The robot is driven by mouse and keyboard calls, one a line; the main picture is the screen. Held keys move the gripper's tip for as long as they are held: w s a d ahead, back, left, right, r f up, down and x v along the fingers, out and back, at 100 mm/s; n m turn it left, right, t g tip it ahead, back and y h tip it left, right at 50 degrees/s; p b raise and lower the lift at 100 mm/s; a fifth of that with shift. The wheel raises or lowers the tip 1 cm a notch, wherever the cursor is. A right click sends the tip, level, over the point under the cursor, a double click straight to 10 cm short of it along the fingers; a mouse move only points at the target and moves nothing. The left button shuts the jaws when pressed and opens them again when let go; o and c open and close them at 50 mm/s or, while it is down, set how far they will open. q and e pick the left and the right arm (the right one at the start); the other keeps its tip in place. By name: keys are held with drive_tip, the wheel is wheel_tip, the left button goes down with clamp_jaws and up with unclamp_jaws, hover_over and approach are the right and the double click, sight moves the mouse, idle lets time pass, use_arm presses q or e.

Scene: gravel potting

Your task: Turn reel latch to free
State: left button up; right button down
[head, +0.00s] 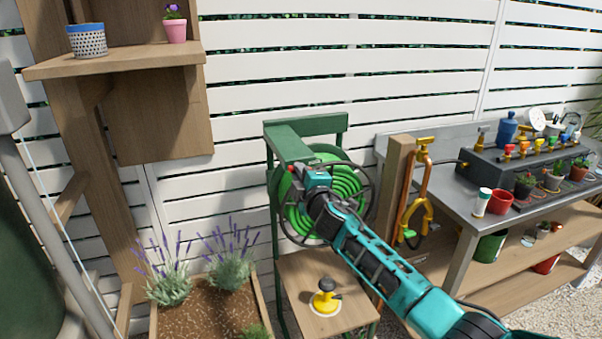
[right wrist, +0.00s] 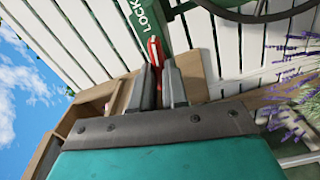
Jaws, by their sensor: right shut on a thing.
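The green hose reel (head: 347,205) hangs in a green frame (head: 325,122) against the white fence, with a dark wheel rim in front of it. My right gripper (head: 300,179) reaches to the reel's left side, by the frame's left post. In the right wrist view the red latch (right wrist: 154,51) stands between the fingertips of the right gripper (right wrist: 160,78), which is shut on it. A green bar with the white letters "LOCK" (right wrist: 146,17) runs just above the latch. In the head view my gripper hides most of the latch. My left gripper is not in view.
A yellow sprinkler (head: 325,300) stands on a low wooden shelf below the reel. A lavender planter (head: 205,318) and a wall shelf (head: 120,62) are left.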

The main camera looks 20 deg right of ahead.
drive_tip(key=shift+n, duration=1.1)
drive_tip(key=shift+f, duration=0.1)
drive_tip(key=c, duration=1.1)
unclamp_jaws()
drive_tip(key=shift+c, duration=0.2)
drive_tip(key=s+p, duration=0.1)
drive_tip(key=s, duration=1.2)
drive_tip(key=shift+d+p, duration=0.2)
drive_tip(key=shift+p, duration=0.1)
